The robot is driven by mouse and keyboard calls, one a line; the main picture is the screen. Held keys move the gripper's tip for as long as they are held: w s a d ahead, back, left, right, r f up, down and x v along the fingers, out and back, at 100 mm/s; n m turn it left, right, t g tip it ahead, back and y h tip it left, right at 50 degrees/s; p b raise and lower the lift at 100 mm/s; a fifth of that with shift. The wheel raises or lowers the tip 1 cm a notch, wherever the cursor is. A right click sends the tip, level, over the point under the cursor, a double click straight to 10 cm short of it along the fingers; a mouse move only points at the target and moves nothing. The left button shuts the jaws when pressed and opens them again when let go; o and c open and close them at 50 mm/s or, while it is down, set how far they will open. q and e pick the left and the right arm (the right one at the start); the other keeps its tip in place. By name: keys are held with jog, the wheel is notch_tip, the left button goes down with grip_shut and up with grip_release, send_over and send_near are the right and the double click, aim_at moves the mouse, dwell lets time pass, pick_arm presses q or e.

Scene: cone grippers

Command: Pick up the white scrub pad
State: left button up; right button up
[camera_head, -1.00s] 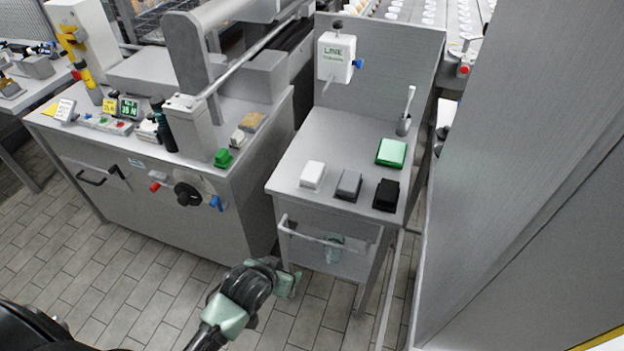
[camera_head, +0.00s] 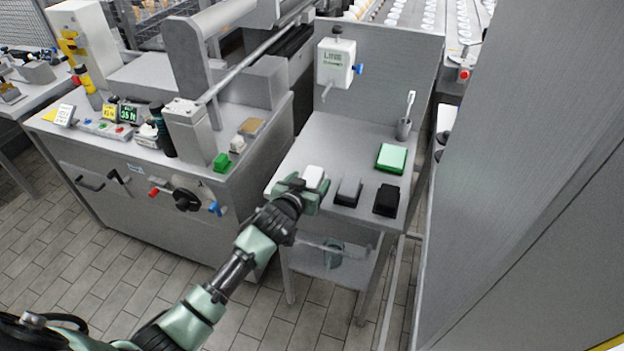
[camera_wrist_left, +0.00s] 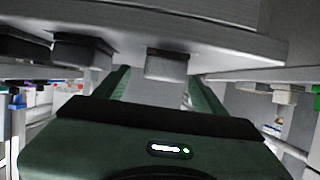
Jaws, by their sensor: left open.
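The white scrub pad (camera_head: 314,176) lies near the front left of the grey worktable (camera_head: 338,136). My left gripper (camera_head: 302,186) is open at the table's front edge, its fingers on the near side of the pad and partly covering it. In the left wrist view, which looks upside down, the pad (camera_wrist_left: 167,64) shows ahead between the two green fingers (camera_wrist_left: 160,80). I cannot tell whether either finger touches it. My right gripper is not in view.
A grey pad (camera_head: 348,191) and a black pad (camera_head: 386,199) lie to the right. A green pad (camera_head: 391,157) and a cup with a brush (camera_head: 403,128) stand farther back. A dispenser (camera_head: 336,63) hangs on the back panel. A rail (camera_head: 330,246) runs below the tabletop.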

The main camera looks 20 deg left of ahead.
aim_at(310, 180)
pick_arm(q)
jog(key=shift+x, duration=1.8)
jog(key=shift+s+a+f, duration=0.1)
jog(key=shift+a+f, duration=0.05)
jog(key=c, duration=1.4)
